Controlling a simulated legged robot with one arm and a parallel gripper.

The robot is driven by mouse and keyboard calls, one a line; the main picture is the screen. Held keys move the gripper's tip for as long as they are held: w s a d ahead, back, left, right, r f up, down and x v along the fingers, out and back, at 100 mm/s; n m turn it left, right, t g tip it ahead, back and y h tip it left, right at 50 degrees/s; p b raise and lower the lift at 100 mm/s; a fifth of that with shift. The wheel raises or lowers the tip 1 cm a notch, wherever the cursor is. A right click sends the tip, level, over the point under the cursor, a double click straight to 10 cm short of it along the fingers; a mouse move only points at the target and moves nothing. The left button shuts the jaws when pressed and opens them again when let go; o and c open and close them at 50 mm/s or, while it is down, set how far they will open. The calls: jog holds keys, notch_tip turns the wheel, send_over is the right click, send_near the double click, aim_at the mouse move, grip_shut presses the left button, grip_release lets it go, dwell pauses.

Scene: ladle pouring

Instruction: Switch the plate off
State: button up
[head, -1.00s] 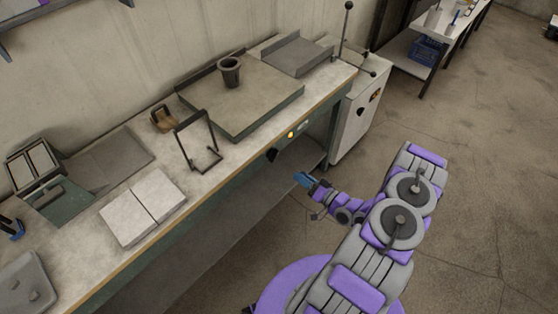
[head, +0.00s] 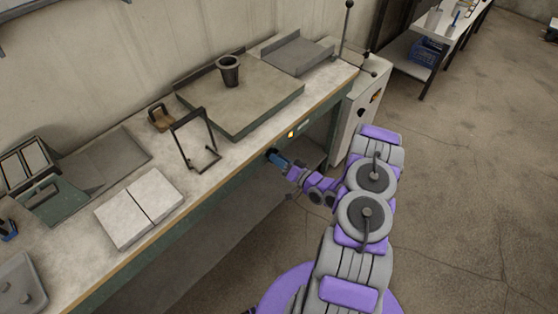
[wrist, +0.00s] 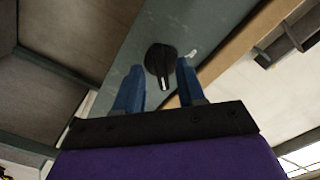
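The plate (head: 240,103) is a wide grey slab with a green side on the workbench, and a dark crucible (head: 229,71) stands on it. A black knob (wrist: 160,58) with a pale pointer mark sits on the green front panel below the bench edge. An amber light (head: 291,134) glows on that panel, to the right of the knob. My gripper (wrist: 159,72) is open, its two blue fingers apart on either side of the knob in the wrist view. Contact cannot be told. In the head view my gripper (head: 273,157) is at the panel and largely hides the knob.
On the bench are a wire stand (head: 196,150), a small brown block (head: 161,118) and two pale slabs (head: 139,208). A white cabinet (head: 356,115) stands beyond the bench's right end. The floor to the right is clear.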

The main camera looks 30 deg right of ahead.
jog(key=shift+w, duration=0.1)
grip_shut()
dwell(0.4)
